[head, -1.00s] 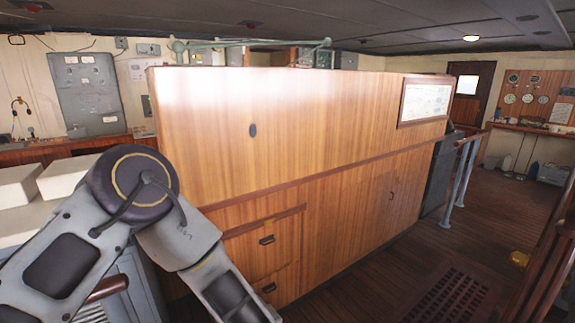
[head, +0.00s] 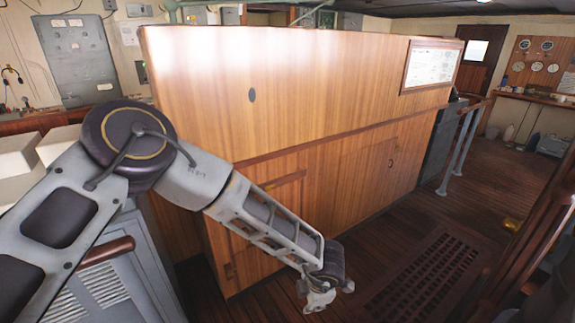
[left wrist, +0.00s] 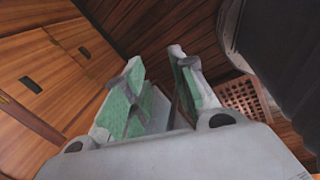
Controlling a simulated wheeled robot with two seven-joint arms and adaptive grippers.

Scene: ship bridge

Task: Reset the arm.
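My left arm comes in from the left in the head view, bends at a dark round elbow and slopes down to the right. My left gripper (head: 320,299) hangs at its end, low in front of the wooden cabinet (head: 290,95) and above the plank floor. In the left wrist view my left gripper (left wrist: 157,62) shows two fingers with green pads, with an empty gap between them, so it is open and holds nothing. My right gripper is not in view.
A floor grating (head: 425,277) lies right of my left gripper. A metal railing (head: 458,150) stands at the cabinet's far end. A grey vented unit (head: 115,285) is at lower left, partly behind my arm. Open floor runs along the cabinet's right side.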

